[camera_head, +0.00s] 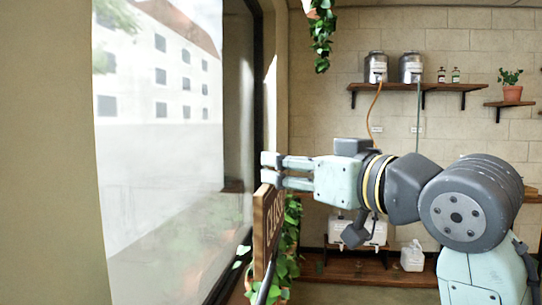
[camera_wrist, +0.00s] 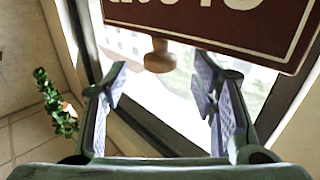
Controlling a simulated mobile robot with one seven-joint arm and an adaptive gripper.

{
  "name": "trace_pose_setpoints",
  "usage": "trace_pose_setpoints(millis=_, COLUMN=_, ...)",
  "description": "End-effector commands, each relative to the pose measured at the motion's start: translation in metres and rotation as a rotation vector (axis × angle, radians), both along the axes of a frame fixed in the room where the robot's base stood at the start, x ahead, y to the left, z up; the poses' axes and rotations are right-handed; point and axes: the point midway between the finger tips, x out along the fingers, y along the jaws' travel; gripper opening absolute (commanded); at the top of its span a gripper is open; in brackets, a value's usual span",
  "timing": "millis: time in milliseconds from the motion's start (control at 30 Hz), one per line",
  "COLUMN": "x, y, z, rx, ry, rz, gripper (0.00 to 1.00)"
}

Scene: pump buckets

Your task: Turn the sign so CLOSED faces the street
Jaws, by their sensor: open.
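The sign (camera_head: 268,228) is a brown board seen nearly edge-on by the window. Part of the word CLOSED reads on the face turned toward the room. The wrist view shows a dark red-brown sign face (camera_wrist: 215,25) with a white border and cropped pale lettering. A round wooden knob (camera_wrist: 160,57) projects from that sign's edge. My gripper (camera_head: 270,170) is open at the sign's upper edge, fingers pointing left toward the window. In the wrist view my open fingers (camera_wrist: 162,78) lie on either side of the knob in the picture, with no visible contact.
The large window (camera_head: 160,170) is close beyond the sign, with a dark frame (camera_head: 257,110). A leafy plant (camera_head: 288,240) stands just right of the sign. A wall shelf (camera_head: 440,87) with metal canisters and a hanging plant (camera_head: 321,40) are farther off.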

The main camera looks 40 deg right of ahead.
Motion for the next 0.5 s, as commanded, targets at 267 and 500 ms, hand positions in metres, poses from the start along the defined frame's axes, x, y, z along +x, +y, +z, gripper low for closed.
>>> trace_pose_setpoints(millis=267, x=0.044, y=-0.003, z=0.002, rx=0.0, ry=0.001, rz=0.0, gripper=0.53)
trace_pose_setpoints(millis=500, x=0.054, y=-0.004, z=0.0, rx=-0.001, ry=-0.001, rz=-0.001, gripper=0.53)
